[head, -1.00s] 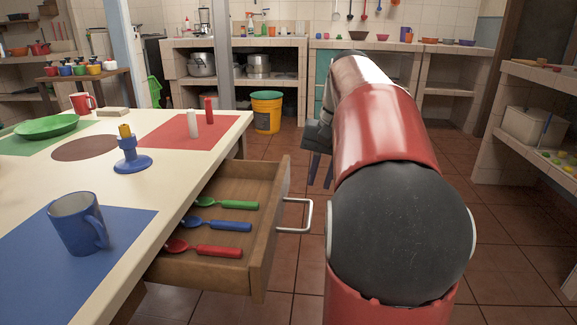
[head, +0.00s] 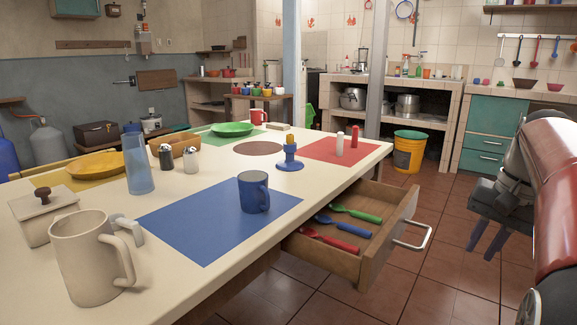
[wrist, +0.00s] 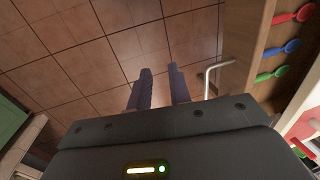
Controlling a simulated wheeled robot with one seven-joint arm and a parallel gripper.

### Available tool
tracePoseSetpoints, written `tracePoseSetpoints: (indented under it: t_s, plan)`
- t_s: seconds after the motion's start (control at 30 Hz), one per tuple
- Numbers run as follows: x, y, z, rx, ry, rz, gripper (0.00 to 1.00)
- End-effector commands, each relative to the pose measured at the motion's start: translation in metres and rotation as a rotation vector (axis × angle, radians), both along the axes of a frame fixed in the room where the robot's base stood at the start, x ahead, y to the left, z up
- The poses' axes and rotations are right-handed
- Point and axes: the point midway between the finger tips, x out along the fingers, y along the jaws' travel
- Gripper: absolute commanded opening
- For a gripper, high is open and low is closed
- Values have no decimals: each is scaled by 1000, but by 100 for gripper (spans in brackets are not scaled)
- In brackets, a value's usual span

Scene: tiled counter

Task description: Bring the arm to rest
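My gripper (head: 491,236) hangs at the right of the head view, beside the open drawer and apart from it. In the wrist view my gripper (wrist: 159,88) points toward the tiled floor, its two dark fingers spread with nothing between them. My red and dark arm fills the right edge of the head view. The open wooden drawer (head: 345,262) holds a green spoon (head: 357,214), a blue spoon (head: 345,228) and a red spoon (head: 331,241). Its metal handle (head: 415,238) faces my gripper; the handle also shows in the wrist view (wrist: 214,77).
The table (head: 190,282) carries a blue mug (head: 253,192), a beige pitcher (head: 88,262), a glass (head: 138,163) and a candle holder (head: 289,160). A yellow bucket (head: 408,155) stands on the floor behind. The tiled floor (head: 445,275) between drawer and arm is clear.

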Motion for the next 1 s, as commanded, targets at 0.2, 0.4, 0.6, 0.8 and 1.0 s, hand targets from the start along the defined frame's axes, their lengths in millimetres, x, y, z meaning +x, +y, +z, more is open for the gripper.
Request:
tracePoseSetpoints:
  t_s: [0.2,0.4,0.6,0.8,1.0]
  plan:
    - [-9,23,0,-21,-32,44,20]
    - [-22,49,-2,-50,-74,100,20]
    - [-45,88,-11,-100,-137,189,20]
    - [-87,142,-35,-190,-243,341,20]
    - [-132,182,-75,-294,-361,501,20]
